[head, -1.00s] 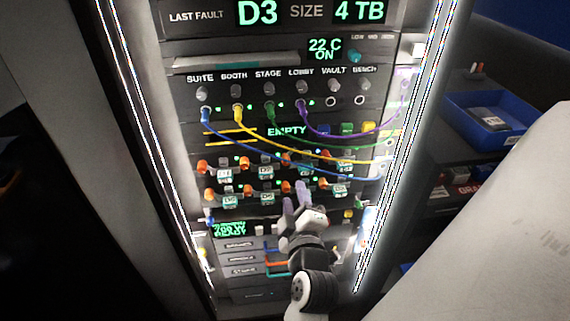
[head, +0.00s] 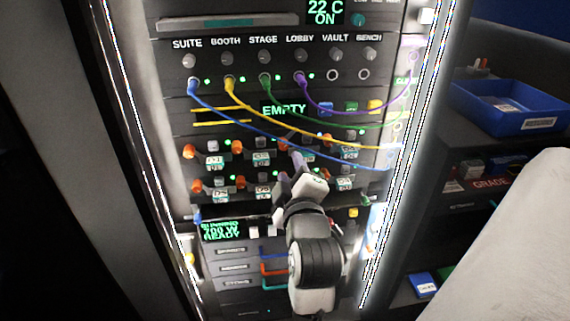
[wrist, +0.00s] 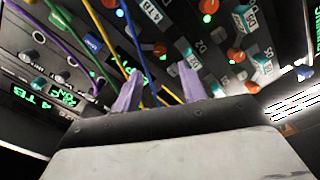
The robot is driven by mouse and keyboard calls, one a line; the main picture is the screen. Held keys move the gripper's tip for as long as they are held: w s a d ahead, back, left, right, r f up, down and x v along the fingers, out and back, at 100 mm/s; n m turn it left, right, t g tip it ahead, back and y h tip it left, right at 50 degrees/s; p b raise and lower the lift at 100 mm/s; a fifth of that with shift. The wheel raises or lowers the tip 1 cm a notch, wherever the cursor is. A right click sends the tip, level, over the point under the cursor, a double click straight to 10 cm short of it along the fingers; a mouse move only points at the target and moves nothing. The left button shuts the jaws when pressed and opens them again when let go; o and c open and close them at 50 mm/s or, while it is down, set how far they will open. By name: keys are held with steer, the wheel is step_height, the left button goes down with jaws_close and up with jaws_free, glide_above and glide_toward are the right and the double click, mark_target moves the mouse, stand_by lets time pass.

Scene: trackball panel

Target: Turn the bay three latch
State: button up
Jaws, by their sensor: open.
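The drive bays form two rows low on the rack panel (head: 180,170), each with an orange latch and a teal-white label. In the head view, the bay three latch (head: 284,143) appears to be the third orange latch of the upper row, partly covered by my fingers. My gripper (head: 289,170) is open and empty in front of the bays, its pale purple fingers reaching up toward this latch. Contact cannot be told. In the wrist view, the two fingers (wrist: 160,90) stand apart, with an orange latch (wrist: 160,48) beyond the gap; its label is not readable.
Blue, yellow, green and purple cables hang from the jacks above and droop across the panel; the blue cable (head: 275,141) passes close to my fingers. Lit rails (head: 395,170) edge the rack. A blue bin (head: 505,112) stands on the right.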

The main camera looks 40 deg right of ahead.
mark_target(284, 147)
steer(key=p+x, duration=0.2)
steer(key=x, duration=0.6)
steer(key=shift+w+d, duration=0.1)
steer(key=shift+w, duration=0.05)
jaws_close()
